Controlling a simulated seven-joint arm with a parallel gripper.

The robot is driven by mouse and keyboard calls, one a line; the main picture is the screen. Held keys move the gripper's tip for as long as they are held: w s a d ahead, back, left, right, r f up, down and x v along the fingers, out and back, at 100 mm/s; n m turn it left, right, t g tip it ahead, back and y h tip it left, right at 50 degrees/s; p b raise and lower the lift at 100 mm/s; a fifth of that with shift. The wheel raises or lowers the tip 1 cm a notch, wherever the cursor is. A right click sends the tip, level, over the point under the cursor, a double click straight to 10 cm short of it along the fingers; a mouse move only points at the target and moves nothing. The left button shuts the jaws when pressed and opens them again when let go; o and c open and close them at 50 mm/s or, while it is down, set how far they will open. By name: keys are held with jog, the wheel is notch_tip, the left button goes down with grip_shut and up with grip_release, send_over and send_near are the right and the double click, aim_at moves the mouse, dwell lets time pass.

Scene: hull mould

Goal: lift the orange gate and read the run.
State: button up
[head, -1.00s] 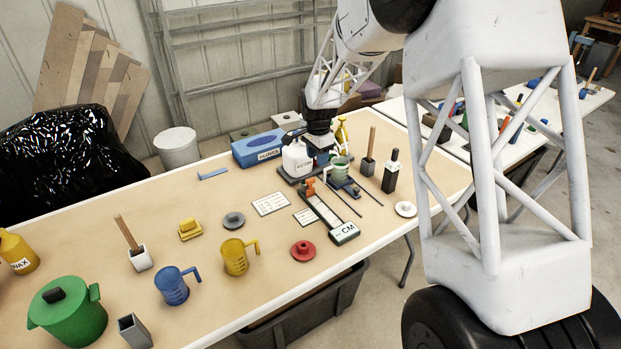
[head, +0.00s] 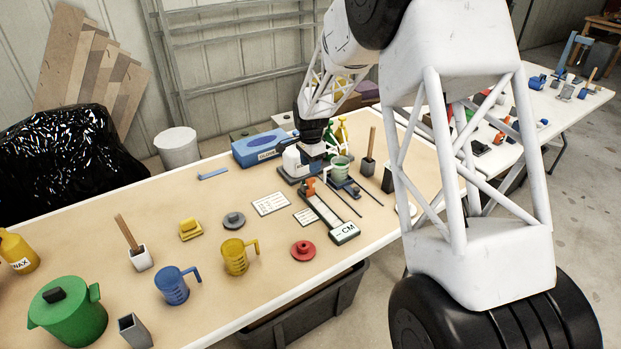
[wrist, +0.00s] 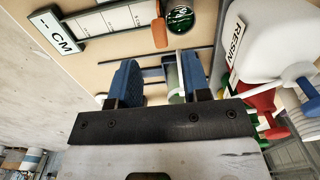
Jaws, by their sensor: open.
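The orange gate (head: 309,187) stands at the far end of a long channel with a white scale (head: 327,212) and a "CM" plate (head: 345,232). In the wrist view the orange gate (wrist: 160,33) is beyond my fingertips, beside a round cup with dark green inside (wrist: 180,17). In the head view the fingertips are hard to make out.
A white resin jug (head: 293,160) stands close to my gripper; it fills the right of the wrist view (wrist: 275,45). Dark rods (head: 345,200) lie right of the channel. White cards (head: 270,204) lie left of it. A red lidded disc (head: 303,250) sits in front.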

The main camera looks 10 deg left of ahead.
aim_at(310, 179)
jog(key=shift+f, duration=3.1)
grip_shut()
